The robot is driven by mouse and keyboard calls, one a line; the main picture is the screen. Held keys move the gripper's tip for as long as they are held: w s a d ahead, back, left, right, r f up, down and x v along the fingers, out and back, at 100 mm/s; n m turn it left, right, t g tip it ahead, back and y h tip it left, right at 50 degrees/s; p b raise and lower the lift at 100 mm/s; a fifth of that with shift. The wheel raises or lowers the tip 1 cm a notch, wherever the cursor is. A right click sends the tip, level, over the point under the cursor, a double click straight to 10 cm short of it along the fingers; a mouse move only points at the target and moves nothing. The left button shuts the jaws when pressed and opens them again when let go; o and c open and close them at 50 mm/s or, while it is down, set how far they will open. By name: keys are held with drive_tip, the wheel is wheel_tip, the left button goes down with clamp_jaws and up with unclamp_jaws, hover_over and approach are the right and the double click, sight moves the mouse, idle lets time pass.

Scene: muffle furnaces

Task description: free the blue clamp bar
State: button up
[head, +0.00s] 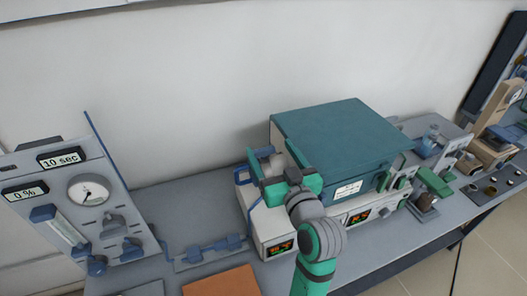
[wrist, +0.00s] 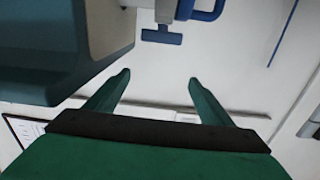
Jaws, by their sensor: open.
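My gripper (head: 277,168) is in front of the left part of the teal-topped furnace (head: 340,138), with its green fingers apart. In the wrist view the open fingers (wrist: 157,80) have nothing between them. Beyond them is a blue T-shaped piece (wrist: 161,37) on a grey fitting, with a blue loop handle (wrist: 208,14) to its right. In the head view a blue bracket (head: 241,176) shows just left of my gripper, on a pale unit. I cannot tell for certain which blue part is the clamp bar. My gripper hides part of this area.
A sloped gauge panel (head: 75,205) stands at the left. A low plate with blue blocks (head: 208,252) and an orange mat (head: 222,282) lie on the bench. Small equipment (head: 432,185) crowds the right. The bench (head: 195,200) is clear behind the low plate.

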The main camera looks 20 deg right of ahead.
drive_tip(key=r, duration=0.2)
approach(265, 154)
drive_tip(key=w, duration=0.3)
drive_tip(key=shift+n, duration=0.3)
drive_tip(key=w, duration=0.7)
drive_tip(key=shift+w+a+r, duration=0.1)
drive_tip(key=shift+w, duration=0.1)
drive_tip(key=shift+w+a, duration=0.1)
drive_tip(key=shift+w, duration=0.15)
drive_tip(key=c, duration=1)
